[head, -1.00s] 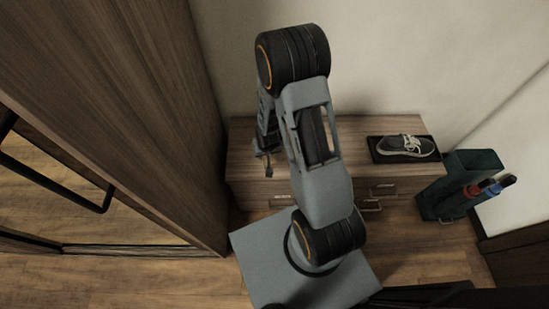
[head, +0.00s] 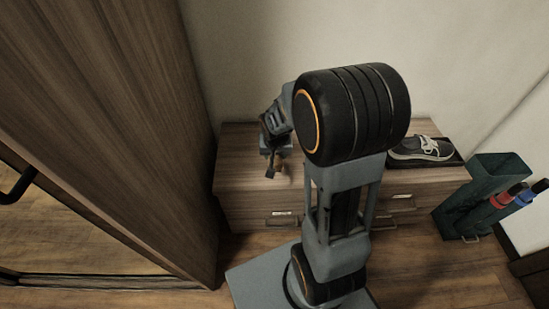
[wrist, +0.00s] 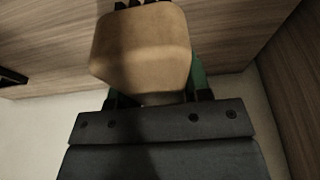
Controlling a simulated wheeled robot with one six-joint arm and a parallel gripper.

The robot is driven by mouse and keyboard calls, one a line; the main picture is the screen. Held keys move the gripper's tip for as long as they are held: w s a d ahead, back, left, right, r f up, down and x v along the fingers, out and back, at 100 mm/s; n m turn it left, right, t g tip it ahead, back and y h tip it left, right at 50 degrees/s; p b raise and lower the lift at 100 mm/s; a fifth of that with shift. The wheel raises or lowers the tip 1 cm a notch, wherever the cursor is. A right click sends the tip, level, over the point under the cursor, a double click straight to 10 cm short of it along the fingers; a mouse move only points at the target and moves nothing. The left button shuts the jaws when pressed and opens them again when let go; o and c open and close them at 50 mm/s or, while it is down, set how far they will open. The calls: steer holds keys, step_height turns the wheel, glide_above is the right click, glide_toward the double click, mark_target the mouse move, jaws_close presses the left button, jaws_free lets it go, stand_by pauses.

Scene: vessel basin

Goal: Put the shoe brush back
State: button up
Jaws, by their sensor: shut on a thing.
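The shoe brush shows in the wrist view as a light brown wooden block (wrist: 142,45) with dark bristles just visible at the top edge. My gripper (wrist: 152,98) is shut on it, with green fingers beside and behind the block. In the head view my gripper (head: 274,165) is above the left part of the wooden cabinet (head: 240,170), and the brush is too small and shaded there to make out clearly. My arm hides the middle of the cabinet top.
A dark sneaker (head: 420,148) sits on a black tray at the cabinet's right end. A dark green holder (head: 480,195) with red and blue items stands right of the cabinet. A tall wooden wardrobe (head: 130,130) closes off the left. Drawer handles (head: 282,221) protrude at the front.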

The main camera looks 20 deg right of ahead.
steer(key=w+d+f, duration=0.1)
steer(key=w+f, duration=0.1)
steer(key=w+f+b, duration=0.1)
steer(key=w+f, duration=0.1)
steer(key=w+d+f+b, duration=0.1)
steer(key=w+f, duration=0.1)
steer(key=shift+w+d, duration=0.15)
steer(key=shift+d, duration=0.2)
steer(key=shift+w+d+f+b, duration=0.2)
steer(key=shift+w+f+b, duration=0.3)
steer(key=shift+w+f, duration=0.1)
steer(key=shift+s+b+x, duration=0.15)
steer(key=shift+b+x, duration=0.15)
steer(key=shift+x, duration=0.5)
steer(key=shift+s+b+x, duration=0.15)
steer(key=shift+b+x, duration=0.15)
steer(key=shift+x, duration=0.5)
steer(key=shift+a+f, duration=0.1)
steer(key=shift+f, duration=0.05)
